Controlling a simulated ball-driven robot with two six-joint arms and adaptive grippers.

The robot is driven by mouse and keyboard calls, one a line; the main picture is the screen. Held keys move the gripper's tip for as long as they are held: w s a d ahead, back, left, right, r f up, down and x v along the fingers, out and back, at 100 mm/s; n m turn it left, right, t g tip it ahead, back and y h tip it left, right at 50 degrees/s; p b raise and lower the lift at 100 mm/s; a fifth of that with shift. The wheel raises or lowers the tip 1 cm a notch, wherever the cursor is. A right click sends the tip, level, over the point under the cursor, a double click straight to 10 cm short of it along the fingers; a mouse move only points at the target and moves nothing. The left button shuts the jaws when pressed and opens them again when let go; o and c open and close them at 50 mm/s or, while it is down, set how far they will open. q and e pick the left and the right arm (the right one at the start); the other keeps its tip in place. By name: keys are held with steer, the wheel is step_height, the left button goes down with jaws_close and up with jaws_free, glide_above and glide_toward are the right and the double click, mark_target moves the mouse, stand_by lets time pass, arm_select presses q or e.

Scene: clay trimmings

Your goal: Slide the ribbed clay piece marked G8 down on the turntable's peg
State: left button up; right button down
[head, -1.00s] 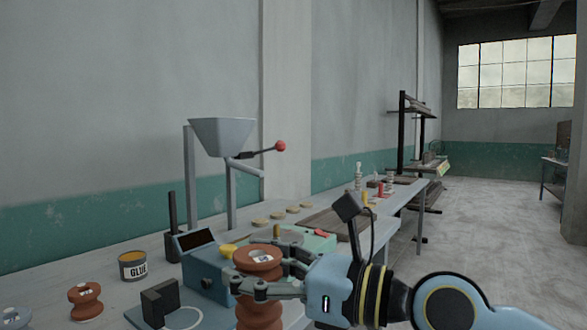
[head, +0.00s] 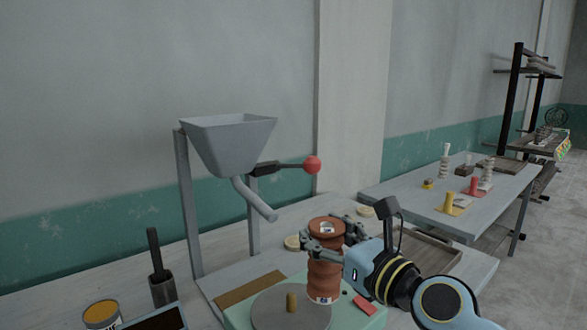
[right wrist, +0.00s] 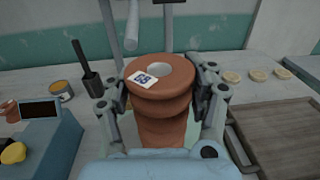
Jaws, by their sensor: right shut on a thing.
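The ribbed clay piece (head: 324,268) is reddish brown, upright and stacked in rounded ribs. My right gripper (head: 322,238) is shut around its upper part. In the right wrist view the piece (right wrist: 160,106) has a hole in its top, beside a white tag that seems to read G8. The turntable (head: 275,313) is a grey disc on a pale green base. Whether the piece touches the disc I cannot tell. My left gripper is not in view.
A grey hopper (head: 228,146) with a spout (head: 254,199) and a red-knobbed lever (head: 312,165) stands behind the turntable. A red block (head: 365,305) lies on the green base. A glue can (head: 101,314) and a dark pot (head: 162,288) are at left, a wooden tray (head: 432,252) at right.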

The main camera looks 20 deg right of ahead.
arm_select(q)
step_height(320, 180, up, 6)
steer(key=p, duration=0.4)
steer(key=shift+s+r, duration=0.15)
arm_select(e)
steer(key=w+a+r+h, duration=0.1)
steer(key=w+a+r, duration=0.1)
steer(key=a, duration=0.3)
steer(key=shift+w+r, duration=0.15)
steer(key=shift+w, duration=0.55)
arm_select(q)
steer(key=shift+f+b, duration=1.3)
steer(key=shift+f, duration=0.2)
arm_select(e)
steer(key=shift+f, duration=1.65)
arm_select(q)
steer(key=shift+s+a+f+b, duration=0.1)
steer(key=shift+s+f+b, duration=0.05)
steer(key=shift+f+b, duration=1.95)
arm_select(e)
steer(key=shift+f, duration=2.2)
steer(key=c, duration=0.6)
jaws_free()
steer(key=o, duration=0.3)
